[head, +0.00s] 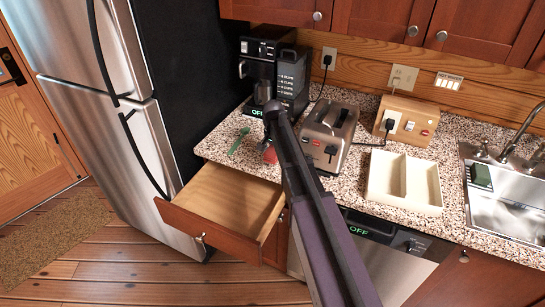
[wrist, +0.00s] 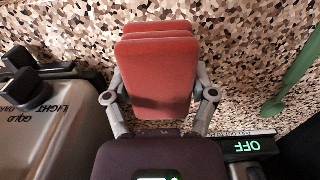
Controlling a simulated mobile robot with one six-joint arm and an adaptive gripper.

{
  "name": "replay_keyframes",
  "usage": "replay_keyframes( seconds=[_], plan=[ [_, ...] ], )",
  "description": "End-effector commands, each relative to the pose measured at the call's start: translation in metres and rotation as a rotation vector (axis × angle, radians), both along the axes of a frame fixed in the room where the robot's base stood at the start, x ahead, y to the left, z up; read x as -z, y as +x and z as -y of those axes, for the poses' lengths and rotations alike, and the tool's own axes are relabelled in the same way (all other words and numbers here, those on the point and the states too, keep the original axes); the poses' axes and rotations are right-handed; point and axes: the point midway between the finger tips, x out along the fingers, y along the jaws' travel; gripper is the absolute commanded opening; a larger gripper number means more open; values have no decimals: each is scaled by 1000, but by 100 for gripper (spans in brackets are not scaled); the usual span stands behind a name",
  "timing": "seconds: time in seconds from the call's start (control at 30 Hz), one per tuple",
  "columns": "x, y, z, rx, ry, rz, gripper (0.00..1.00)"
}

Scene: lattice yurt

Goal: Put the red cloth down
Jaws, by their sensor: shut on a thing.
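The red cloth (wrist: 158,72) looks like a folded, layered block in the wrist view. My gripper (wrist: 160,88) is shut on it, with one finger at each side. The speckled counter shows beyond the cloth; I cannot tell whether the cloth touches it.
A green utensil (head: 238,141) lies left of the cloth. The coffee maker (head: 276,72) stands behind, the toaster (head: 327,135) to the right. An open, empty drawer (head: 228,200) juts out below the counter.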

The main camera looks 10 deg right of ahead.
Motion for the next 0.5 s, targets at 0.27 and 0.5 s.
replay_keyframes(
  seconds=[0.27,0.5],
  plan=[
    [1,14,3,-1,0,0,35],
    [1,14,3,-1,0,0,35]
  ],
)
